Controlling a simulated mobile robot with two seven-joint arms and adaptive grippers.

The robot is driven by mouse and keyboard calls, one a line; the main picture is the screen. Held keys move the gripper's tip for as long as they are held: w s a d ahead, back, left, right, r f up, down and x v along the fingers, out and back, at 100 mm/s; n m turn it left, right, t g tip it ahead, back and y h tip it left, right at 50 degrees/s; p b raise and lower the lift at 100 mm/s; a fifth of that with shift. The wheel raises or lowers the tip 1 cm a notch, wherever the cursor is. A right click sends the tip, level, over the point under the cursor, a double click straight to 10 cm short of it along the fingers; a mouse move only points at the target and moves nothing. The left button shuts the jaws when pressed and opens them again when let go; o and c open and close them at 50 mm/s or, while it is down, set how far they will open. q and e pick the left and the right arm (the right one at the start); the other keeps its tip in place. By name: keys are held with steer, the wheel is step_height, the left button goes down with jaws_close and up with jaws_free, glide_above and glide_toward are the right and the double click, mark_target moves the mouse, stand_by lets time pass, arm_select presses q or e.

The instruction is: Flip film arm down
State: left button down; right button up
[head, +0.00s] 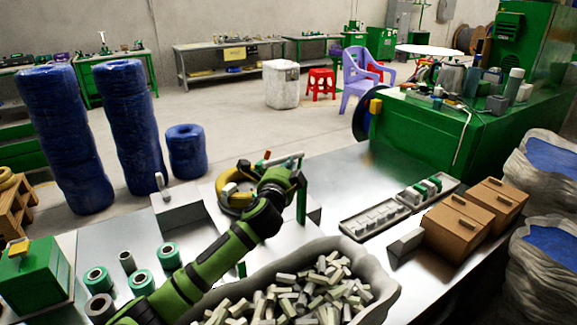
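My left gripper (258,166) is at the work station in the middle of the bench in the head view, at the end of my green and black arm. Its fingers are mostly hidden by my own wrist, so I cannot see whether they are open or shut. A pale bar (284,159) with an orange part at its left end, perhaps the film arm, lies roughly level just behind the gripper. I cannot tell whether they touch. A green post (302,196) stands upright at its right. A yellow ring-shaped part (232,199) is to the left of my wrist. My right gripper is not in view.
A grey bin (386,286) full of pale blocks stands in front. Green-and-grey rolls (141,282) and a green box (35,272) are at the left. Grey trays (375,219) and brown boxes (458,230) are at the right. Tall blue wrapped stacks (132,125) stand behind the bench.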

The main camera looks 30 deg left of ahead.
arm_select(q)
steer(key=w+a+r+n+g+h+p, duration=0.25)
steer(key=w+a+n+g+p, duration=0.2)
steer(key=a+p, duration=0.65)
arm_select(e)
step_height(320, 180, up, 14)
steer(key=p, duration=0.3)
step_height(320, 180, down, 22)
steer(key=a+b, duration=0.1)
steer(key=b, duration=2.1)
arm_select(q)
steer(key=w+a+f+b, duration=0.2)
steer(key=w+a+f, duration=0.3)
steer(key=f, duration=0.6)
steer(key=a+v, duration=0.1)
steer(key=v, duration=1)
steer(key=shift+s+r, duration=0.3)
steer(key=shift+r, duration=0.2)
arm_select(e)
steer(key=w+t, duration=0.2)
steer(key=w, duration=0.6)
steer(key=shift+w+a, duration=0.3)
